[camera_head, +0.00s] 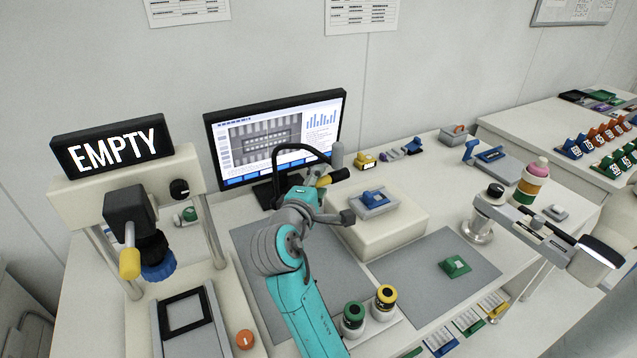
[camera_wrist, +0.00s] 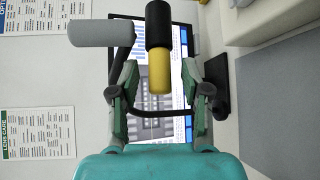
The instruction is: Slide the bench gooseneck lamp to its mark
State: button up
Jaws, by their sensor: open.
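A thin black curved neck with a grey cylinder head (camera_head: 337,155) rises behind my arm in the head view. It looks like the gooseneck lamp; its base is hidden. The grey head also shows at the upper left of the wrist view (camera_wrist: 100,32). A yellow-and-black handle (camera_head: 324,180) sits close to the neck, and in the wrist view (camera_wrist: 158,75) it lies ahead, between the fingertip lines. My gripper (camera_wrist: 160,78) is open; I cannot tell whether it touches the neck. I cannot pick out the mark.
A monitor (camera_head: 277,135) stands behind. A cream block (camera_head: 400,228) with a blue part is to the right, beside a grey mat (camera_head: 400,271). Green and yellow jars (camera_head: 385,300) stand in front. A jointed-arm device (camera_head: 478,232) stands right. The "EMPTY" machine (camera_head: 70,195) stands left.

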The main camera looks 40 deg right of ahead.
jog(key=shift+d, duration=0.15)
jog(key=shift+c, duration=0.2)
grip_shut()
jog(key=shift+r+m+y, duration=0.3)
jog(key=shift+d+r+m+g+y, duration=0.1)
jog(key=shift+r+m+g+y, duration=0.25)
jog(key=shift+y, duration=0.35)
jog(key=shift+f, duration=0.1)
jog(key=shift+o, duration=0.2)
grip_release()
